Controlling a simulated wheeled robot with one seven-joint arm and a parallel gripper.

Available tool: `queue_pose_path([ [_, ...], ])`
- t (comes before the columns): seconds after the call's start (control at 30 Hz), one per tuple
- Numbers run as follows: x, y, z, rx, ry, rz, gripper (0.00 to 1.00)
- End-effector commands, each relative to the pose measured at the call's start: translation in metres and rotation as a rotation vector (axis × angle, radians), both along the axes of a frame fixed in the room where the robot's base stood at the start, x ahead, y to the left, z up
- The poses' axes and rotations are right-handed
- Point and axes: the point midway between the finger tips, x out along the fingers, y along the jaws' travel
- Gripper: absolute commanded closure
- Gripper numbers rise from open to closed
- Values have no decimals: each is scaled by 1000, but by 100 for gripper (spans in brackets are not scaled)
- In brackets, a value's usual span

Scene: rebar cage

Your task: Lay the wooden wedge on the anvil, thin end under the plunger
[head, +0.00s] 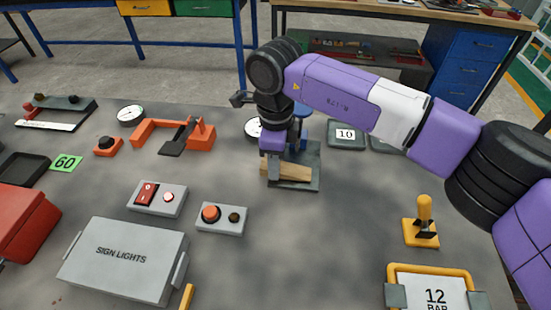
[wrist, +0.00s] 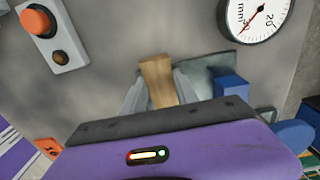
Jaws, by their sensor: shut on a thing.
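The wooden wedge (head: 292,172) is a tan block low at the grey base plate (head: 305,183) of a gauge stand. In the wrist view the wedge (wrist: 159,82) sits between the two grey fingers of my gripper (wrist: 158,90), which is shut on it. In the head view my gripper (head: 272,158) points down at the stand. A dial gauge (wrist: 255,14) shows at the top right of the wrist view, and partly behind my wrist in the head view (head: 252,128). The anvil and plunger cannot be made out, and I cannot tell whether the wedge touches the plate.
A blue part (wrist: 231,86) of the stand is close to the right finger. A grey button box (head: 221,217), an orange clamp (head: 172,135) and a display reading 10 (head: 346,134) are nearby. A yellow-handled toggle (head: 424,222) stands right.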

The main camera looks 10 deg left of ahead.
Motion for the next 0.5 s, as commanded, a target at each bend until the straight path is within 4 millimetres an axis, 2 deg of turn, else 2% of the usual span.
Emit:
queue_pose_path([
  [0.33, 0, 0, -3, 0, 0, 0, 100],
  [0.37, 0, 0, -3, 0, 0, 0, 59],
  [0.47, 0, 0, -3, 0, 0, 0, 39],
  [0.5, 0, 0, -3, 0, -1, 0, 39],
])
